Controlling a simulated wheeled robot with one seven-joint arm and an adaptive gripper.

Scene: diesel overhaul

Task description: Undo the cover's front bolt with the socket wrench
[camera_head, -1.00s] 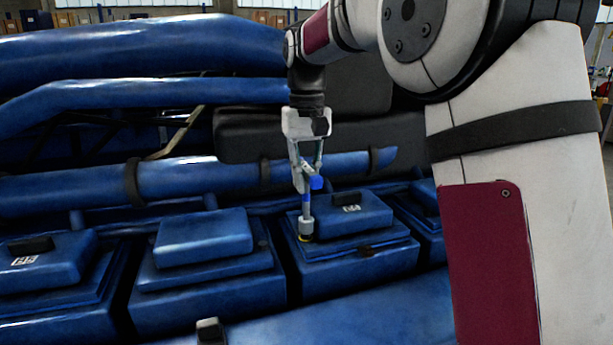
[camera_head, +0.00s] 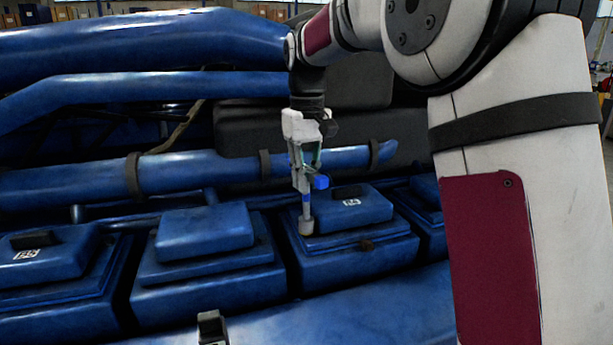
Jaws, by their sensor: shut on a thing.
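The cover (camera_head: 345,212) is a blue raised lid with a dark handle and a small white label, on a blue engine block right of the middle. My gripper (camera_head: 306,182) is above the cover's left edge, pointing down. It is shut on the socket wrench (camera_head: 306,210), whose blue part shows at the fingers and whose grey socket points down. The socket's lower end is at the cover's left corner. The bolt under it is hidden, so I cannot tell whether the socket is seated.
Similar blue covers stand to the left (camera_head: 205,232) and far left (camera_head: 45,255). A blue pipe (camera_head: 200,170) runs behind the covers. A small dark and grey fitting (camera_head: 211,327) sticks up at the bottom edge. My arm fills the right side.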

